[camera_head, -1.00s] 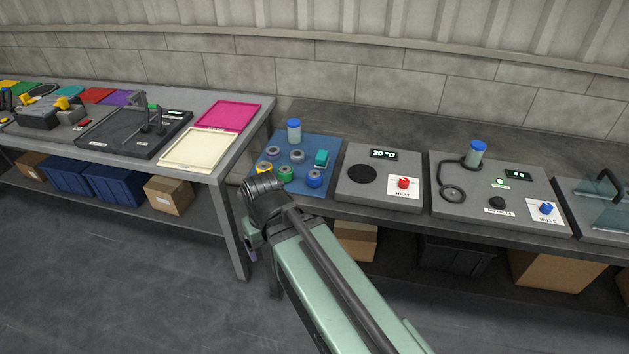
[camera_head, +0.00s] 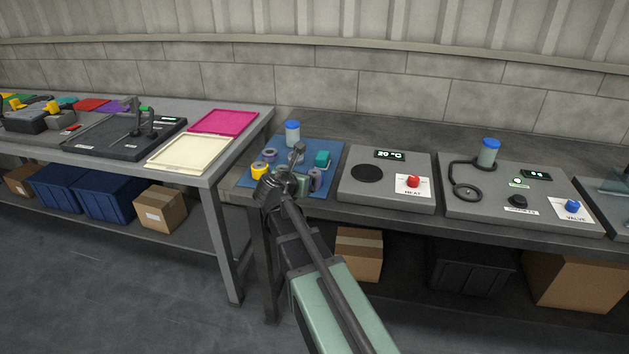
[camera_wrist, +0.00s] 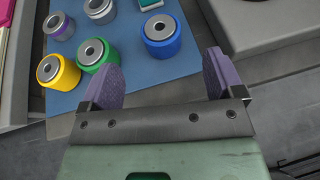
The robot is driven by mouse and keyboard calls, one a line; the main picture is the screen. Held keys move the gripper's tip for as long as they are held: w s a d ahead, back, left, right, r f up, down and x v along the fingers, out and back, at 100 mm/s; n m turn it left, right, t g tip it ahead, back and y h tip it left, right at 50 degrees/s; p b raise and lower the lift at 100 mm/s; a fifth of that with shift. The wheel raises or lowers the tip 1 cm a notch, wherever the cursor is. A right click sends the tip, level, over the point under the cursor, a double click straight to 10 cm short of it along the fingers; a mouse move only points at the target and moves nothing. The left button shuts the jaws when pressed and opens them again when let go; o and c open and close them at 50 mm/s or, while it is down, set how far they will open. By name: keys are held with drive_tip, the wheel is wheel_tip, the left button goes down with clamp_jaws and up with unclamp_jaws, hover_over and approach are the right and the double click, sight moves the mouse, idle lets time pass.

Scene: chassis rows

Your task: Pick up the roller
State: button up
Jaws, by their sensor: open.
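Several rollers stand on a blue mat (camera_head: 328,178), and the task does not say which one is meant. In the wrist view they are a blue roller (camera_wrist: 161,38), a green roller (camera_wrist: 96,58), a yellow roller (camera_wrist: 58,71), and grey-purple ones such as this roller (camera_wrist: 60,25). My gripper (camera_wrist: 160,82) is open and empty, its two purple fingers apart at the near edge of the mat. The blue roller lies just beyond the gap between the fingers. In the head view my gripper (camera_head: 293,183) and wrist hide part of the mat and some rollers.
A blue-capped jar (camera_head: 292,133) stands at the mat's back, and a teal block (camera_head: 322,159) on its right side. A heater plate (camera_head: 388,182) is right of the mat, then a valve panel (camera_head: 505,189). A cream tray (camera_head: 190,153) lies on the left table.

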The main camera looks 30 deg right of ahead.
sight(316, 170)
drive_tip(key=b+x, duration=0.2)
drive_tip(key=x, duration=0.3)
drive_tip(key=shift+a+f, duration=0.1)
drive_tip(key=shift+f, duration=0.05)
drive_tip(key=shift+w+d, duration=0.1)
drive_tip(key=shift+d, duration=0.15)
drive_tip(key=b+x, duration=0.2)
drive_tip(key=x, duration=0.3)
drive_tip(key=shift+w+f, duration=0.1)
drive_tip(key=shift+f, duration=0.05)
drive_tip(key=c, duration=1.1)
